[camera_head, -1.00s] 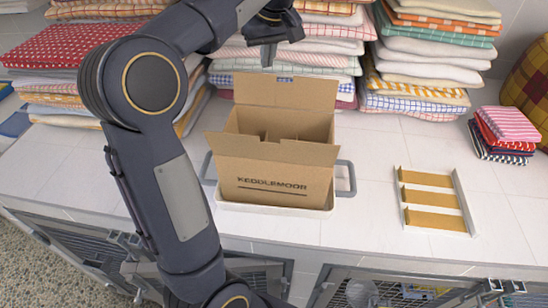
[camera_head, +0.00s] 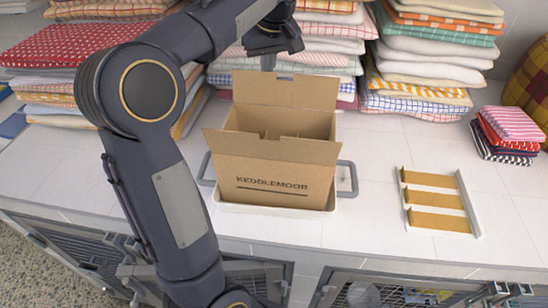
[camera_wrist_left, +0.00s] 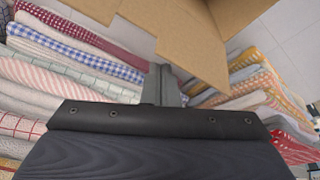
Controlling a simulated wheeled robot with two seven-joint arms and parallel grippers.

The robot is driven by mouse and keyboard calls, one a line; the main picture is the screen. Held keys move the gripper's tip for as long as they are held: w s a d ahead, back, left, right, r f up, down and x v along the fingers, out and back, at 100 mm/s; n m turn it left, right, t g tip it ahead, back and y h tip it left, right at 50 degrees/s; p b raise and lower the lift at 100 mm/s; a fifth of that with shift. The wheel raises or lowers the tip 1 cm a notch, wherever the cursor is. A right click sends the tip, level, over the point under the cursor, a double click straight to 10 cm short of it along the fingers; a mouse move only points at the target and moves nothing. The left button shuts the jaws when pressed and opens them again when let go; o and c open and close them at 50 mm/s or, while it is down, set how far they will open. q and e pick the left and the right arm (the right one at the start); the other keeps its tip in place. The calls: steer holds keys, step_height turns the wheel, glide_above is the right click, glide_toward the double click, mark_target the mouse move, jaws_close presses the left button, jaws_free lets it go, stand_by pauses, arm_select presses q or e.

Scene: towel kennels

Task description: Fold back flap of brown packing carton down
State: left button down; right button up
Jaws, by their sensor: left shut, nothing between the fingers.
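The brown packing carton (camera_head: 270,170) stands open in a white tray with grey handles (camera_head: 347,180) on the counter. Its back flap (camera_head: 285,91) stands upright, and its front flap (camera_head: 270,146) tilts outward toward me. Dividers show inside. My left gripper (camera_head: 268,62) is shut and empty, just behind and above the upper edge of the back flap. In the left wrist view the shut fingers (camera_wrist_left: 165,85) point past the carton's cardboard (camera_wrist_left: 185,35), with folded towels beyond. I cannot tell whether the fingers touch the flap. My right gripper is not in view.
Tall stacks of folded towels (camera_head: 425,60) line the back of the counter, close behind the carton. A tray insert with tan strips (camera_head: 437,198) lies to the right. A small towel stack (camera_head: 507,130) stands farther right. Wire kennel doors (camera_head: 400,290) are below the front edge.

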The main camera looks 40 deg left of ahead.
arm_select(q)
steer(key=shift+s+d+b, duration=0.3)
steer(key=shift+s+d, duration=0.05)
steer(key=shift+s, duration=0.35)
steer(key=shift+s+d+b, duration=0.35)
steer(key=shift+s+d, duration=0.05)
steer(key=shift+s, duration=0.3)
steer(key=shift+s+d+b, duration=0.3)
steer(key=shift+s+d, duration=0.05)
steer(key=shift+s, duration=0.35)
steer(key=s, duration=0.1)
steer(key=s+d+b, duration=0.1)
steer(key=s+d, duration=0.1)
steer(key=shift+s, duration=0.3)
steer(key=shift+f, duration=0.15)
steer(key=shift+f+b, duration=1.75)
steer(key=shift+f, duration=0.3)
step_height(320, 180, up, 8)
steer(key=p, duration=0.7)
steer(key=shift+p, duration=0.4)
